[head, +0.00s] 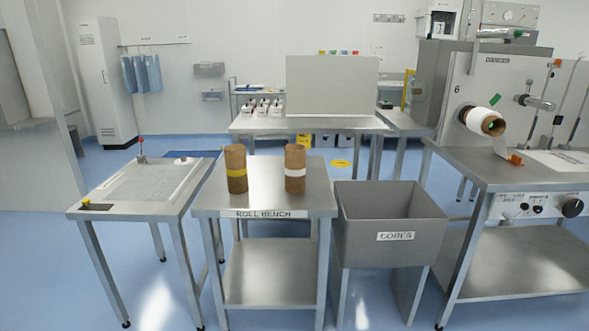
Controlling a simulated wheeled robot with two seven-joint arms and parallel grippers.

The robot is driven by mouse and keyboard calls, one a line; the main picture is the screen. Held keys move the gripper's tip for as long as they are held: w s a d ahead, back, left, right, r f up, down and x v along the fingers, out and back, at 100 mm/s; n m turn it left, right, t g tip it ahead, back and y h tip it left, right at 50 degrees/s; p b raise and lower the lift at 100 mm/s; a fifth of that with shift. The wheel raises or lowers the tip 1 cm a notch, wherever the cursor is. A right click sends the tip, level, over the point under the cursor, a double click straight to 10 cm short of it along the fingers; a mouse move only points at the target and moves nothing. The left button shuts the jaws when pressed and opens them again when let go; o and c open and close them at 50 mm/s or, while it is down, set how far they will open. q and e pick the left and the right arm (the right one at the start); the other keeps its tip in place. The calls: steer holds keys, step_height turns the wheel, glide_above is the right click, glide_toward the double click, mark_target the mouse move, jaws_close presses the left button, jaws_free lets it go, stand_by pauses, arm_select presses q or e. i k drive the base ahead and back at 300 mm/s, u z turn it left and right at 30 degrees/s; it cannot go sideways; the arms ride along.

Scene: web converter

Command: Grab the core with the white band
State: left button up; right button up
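The core with the white band (295,169) is a brown cardboard tube standing upright on the right part of the roll bench (265,199). A similar core with a yellow band (236,168) stands upright to its left, with a gap between them. Both cores stand free on the bench top. Neither of my grippers is in view.
A grey bin labelled CORES (395,252) stands just right of the bench. A metal table (115,209) is on the left. A machine (485,95) with a white roll (482,120) on a spindle stands at the right. Blue floor shows between them.

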mark_target(294, 153)
steer(key=u, duration=0.35)
steer(key=i, duration=0.7)
steer(key=u, duration=0.35)
